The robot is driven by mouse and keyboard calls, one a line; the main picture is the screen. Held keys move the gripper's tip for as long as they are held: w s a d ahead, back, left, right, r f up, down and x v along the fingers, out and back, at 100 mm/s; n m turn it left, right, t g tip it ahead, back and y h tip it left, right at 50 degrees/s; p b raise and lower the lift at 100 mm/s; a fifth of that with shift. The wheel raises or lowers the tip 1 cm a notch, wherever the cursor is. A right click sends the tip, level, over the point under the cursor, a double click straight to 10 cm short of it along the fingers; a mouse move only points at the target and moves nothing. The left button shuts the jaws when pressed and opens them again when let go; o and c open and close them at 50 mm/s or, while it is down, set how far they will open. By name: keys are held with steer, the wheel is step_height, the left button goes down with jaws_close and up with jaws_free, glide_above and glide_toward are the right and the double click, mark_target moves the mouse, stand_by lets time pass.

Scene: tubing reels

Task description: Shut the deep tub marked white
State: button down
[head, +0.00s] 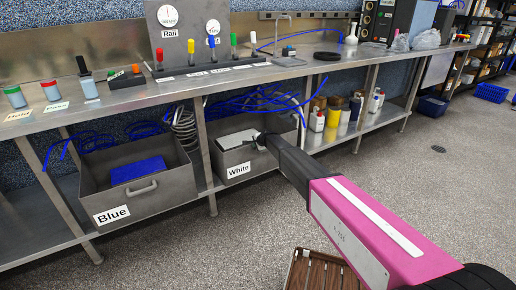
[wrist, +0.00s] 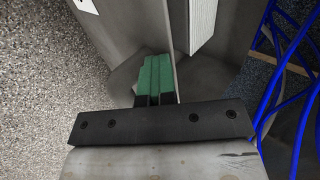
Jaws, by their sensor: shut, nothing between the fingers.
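The tub marked White (head: 218,163) is a deep grey metal drawer under the bench, standing partly out. A white block (head: 237,138) lies in it. My gripper (head: 260,141) is at the tub's front wall, toward its right end, and hides part of the rim. In the wrist view, the shut green fingertips (wrist: 152,72) lie against or just in front of the outer face of the front wall (wrist: 125,30), close to its rim. The white block (wrist: 201,22) shows beyond the rim. I cannot tell whether the fingers touch the wall.
The tub marked Blue (head: 155,198) stands out from the bench at the left with a blue block (head: 138,169) in it. Blue tubing (head: 262,100) hangs behind the White tub. A brown slatted crate (head: 318,272) is on the floor near my arm. The floor in front is otherwise clear.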

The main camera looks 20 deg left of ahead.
steer(key=shift+w+a, duration=0.35)
steer(key=shift+s+d, duration=0.1)
steer(key=s+d+r, duration=0.7)
steer(key=s+d, duration=0.1)
steer(key=d, duration=0.2)
steer(key=s+d+f+n+g+h, duration=0.15)
steer(key=s+d, duration=0.35)
steer(key=d, duration=0.5)
steer(key=s+d+n+h, duration=0.15)
steer(key=s+d, duration=0.25)
steer(key=d, duration=0.6)
steer(key=s+d+f+n+g+h, duration=0.15)
steer(key=s+d, duration=0.35)
steer(key=d, duration=0.5)
steer(key=s+d+r+n+g+h, duration=0.1)
steer(key=s+d+n+g+h, duration=0.1)
steer(key=s+d, duration=1.8)
steer(key=shift+d+r+n+g+h, duration=0.4)
steer(key=shift+n+g, duration=0.1)
steer(key=shift+n, duration=0.35)
